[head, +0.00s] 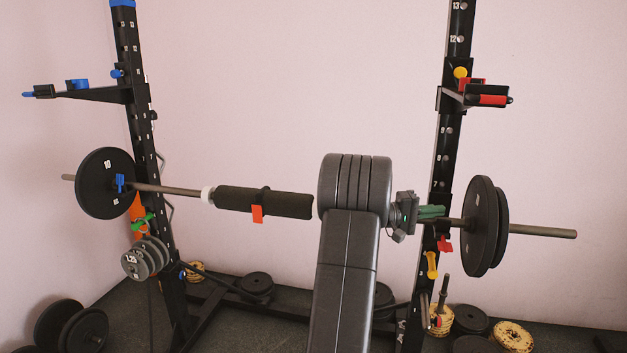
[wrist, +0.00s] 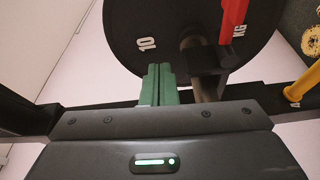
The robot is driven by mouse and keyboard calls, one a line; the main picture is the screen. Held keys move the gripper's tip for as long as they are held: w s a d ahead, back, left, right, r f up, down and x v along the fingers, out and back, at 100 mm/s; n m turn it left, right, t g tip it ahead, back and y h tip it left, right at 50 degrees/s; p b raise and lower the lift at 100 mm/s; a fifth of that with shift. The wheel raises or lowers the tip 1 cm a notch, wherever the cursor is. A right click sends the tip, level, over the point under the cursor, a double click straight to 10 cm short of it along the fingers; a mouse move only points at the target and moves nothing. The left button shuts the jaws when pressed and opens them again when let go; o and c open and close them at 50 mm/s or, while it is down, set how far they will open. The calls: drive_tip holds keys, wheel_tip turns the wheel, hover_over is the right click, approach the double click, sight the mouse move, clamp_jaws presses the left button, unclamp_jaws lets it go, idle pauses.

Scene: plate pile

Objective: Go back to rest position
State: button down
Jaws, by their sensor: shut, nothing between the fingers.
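My gripper (head: 440,211) has green fingers and is by the right upright of the rack in the head view. Its fingers point right, toward the inner black plate (head: 480,226) on the right end of the barbell (head: 545,231). In the wrist view the green fingers (wrist: 158,72) are shut together and empty. A black plate (wrist: 125,25) marked 10 is in front of them there. I cannot tell whether the fingertips touch it.
The right upright (head: 444,150) carries a red-edged safety arm (head: 490,100). A yellow pin (head: 432,264) is below the bar. The left plate (head: 106,183) is on the bar's other end. Plates lie on the floor, including a yellow one (head: 513,336). The wall side above the bar is clear.

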drive_tip(key=shift+w+d+r+n+y+p, duration=0.15)
drive_tip(key=shift+w+n+y+p, duration=0.35)
drive_tip(key=shift+p, duration=1.55)
drive_tip(key=shift+w+f+n+p, duration=0.1)
drive_tip(key=shift+f+n+p, duration=0.15)
drive_tip(key=shift+n+p, duration=0.75)
